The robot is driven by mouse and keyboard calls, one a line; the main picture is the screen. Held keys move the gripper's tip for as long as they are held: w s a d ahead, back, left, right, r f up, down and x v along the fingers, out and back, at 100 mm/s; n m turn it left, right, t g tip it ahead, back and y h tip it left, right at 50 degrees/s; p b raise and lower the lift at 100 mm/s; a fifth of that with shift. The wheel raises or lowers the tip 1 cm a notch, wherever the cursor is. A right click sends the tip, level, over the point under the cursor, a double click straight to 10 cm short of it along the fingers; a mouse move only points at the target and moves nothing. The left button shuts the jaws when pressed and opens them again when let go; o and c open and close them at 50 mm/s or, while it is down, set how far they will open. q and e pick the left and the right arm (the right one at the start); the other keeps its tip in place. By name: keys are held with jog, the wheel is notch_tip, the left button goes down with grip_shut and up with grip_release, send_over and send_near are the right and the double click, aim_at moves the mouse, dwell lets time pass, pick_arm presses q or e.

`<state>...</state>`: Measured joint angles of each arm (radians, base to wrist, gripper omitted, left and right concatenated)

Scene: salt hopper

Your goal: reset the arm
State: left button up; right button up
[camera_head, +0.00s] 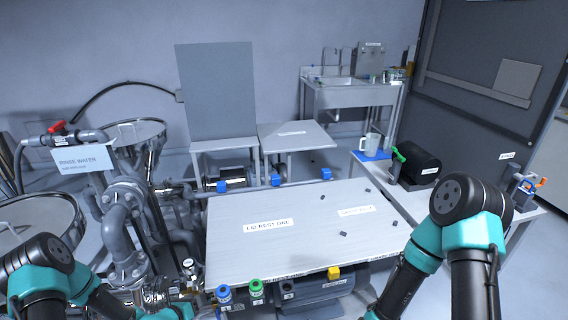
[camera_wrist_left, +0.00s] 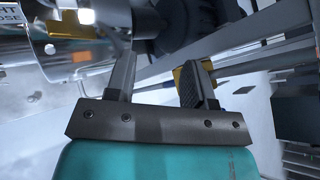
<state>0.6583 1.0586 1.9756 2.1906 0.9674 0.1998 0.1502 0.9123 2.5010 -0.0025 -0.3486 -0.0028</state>
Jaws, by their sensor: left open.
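My left gripper (camera_wrist_left: 158,82) is open in the left wrist view, with its two fingers apart and nothing between them. In the head view my left arm comes in at the lower left, and its gripper end is low among the pipes, mostly cut off or hidden. A yellow block (camera_wrist_left: 188,76) shows partly behind one finger in the wrist view. My right arm bends at the lower right of the head view, and its gripper is out of the picture.
A pale table (camera_head: 300,245) labelled for a lid rest stands in the middle. Blue (camera_head: 223,293) and green (camera_head: 256,290) knobs sit at its front left. Steel pipes (camera_head: 117,225) and vessels crowd the left. A bench with a white jug (camera_head: 371,144) stands at right.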

pick_arm(q)
jog(key=s+d+m+g, duration=0.3)
jog(key=s+m, duration=0.3)
jog(key=m, duration=0.5)
jog(key=s+d+m+g+y, duration=0.1)
jog(key=s+d+m+g, duration=0.2)
jog(key=m, duration=0.9)
jog(key=s+d+m+g, duration=0.3)
jog(key=s+m+g, duration=0.2)
jog(key=s+m, duration=0.5)
jog(key=shift+d+r+m, duration=0.3)
jog(key=shift+r+m, duration=0.1)
jog(key=shift+m, duration=0.6)
